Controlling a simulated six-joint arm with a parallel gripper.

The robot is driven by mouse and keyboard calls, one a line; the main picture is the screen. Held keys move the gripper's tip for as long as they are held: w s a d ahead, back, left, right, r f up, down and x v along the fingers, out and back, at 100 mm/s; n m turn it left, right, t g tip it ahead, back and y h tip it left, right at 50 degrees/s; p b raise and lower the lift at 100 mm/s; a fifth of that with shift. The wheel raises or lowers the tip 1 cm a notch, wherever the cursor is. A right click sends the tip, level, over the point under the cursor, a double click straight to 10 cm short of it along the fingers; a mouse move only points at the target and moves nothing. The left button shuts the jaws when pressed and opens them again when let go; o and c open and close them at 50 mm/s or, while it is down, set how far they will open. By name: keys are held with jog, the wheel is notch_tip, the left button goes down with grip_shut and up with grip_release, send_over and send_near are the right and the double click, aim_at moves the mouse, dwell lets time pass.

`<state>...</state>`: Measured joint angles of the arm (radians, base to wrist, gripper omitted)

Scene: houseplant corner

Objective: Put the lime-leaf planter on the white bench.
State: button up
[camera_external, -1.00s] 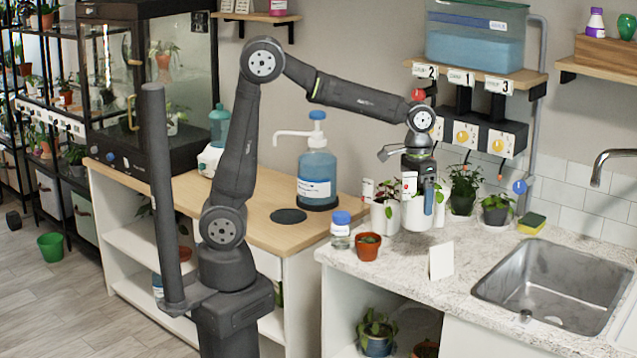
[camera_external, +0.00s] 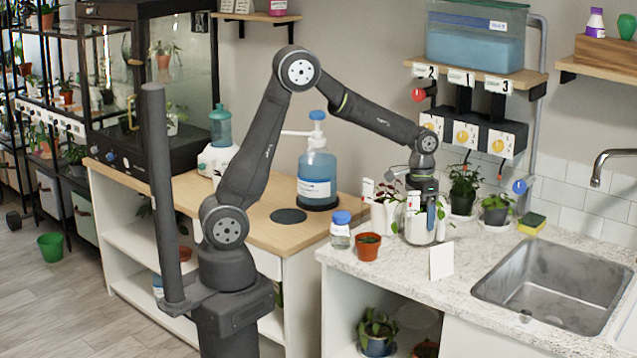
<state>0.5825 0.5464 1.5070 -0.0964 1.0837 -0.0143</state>
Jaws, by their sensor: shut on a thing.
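My gripper (camera_external: 424,216) is shut on a white planter (camera_external: 416,236) with bits of green leaf showing beside the fingers; I take it as the lime-leaf planter, though the gripper hides much of its foliage. The planter is upright, low over or on the pale speckled top of the white bench (camera_external: 468,262); I cannot tell whether its base touches. A white pot with dark reddish leaves (camera_external: 382,216) stands close on its left.
A terracotta pot (camera_external: 368,248), a blue-capped jar (camera_external: 340,236) and a white card (camera_external: 441,261) stand near the front. Two dark-potted plants (camera_external: 464,190) (camera_external: 496,209) and a sponge (camera_external: 531,223) are to the right. The sink (camera_external: 550,285) lies at right.

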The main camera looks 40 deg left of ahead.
jog(key=shift+f, duration=0.8)
jog(key=o, duration=1.2)
jog(key=shift+f, duration=0.15)
jog(key=shift+c, duration=0.2)
jog(key=r, duration=0.8)
jog(key=a+r, duration=0.1)
jog(key=r, duration=0.3)
jog(key=shift+w+r, duration=0.15)
jog(key=shift+w, duration=0.05)
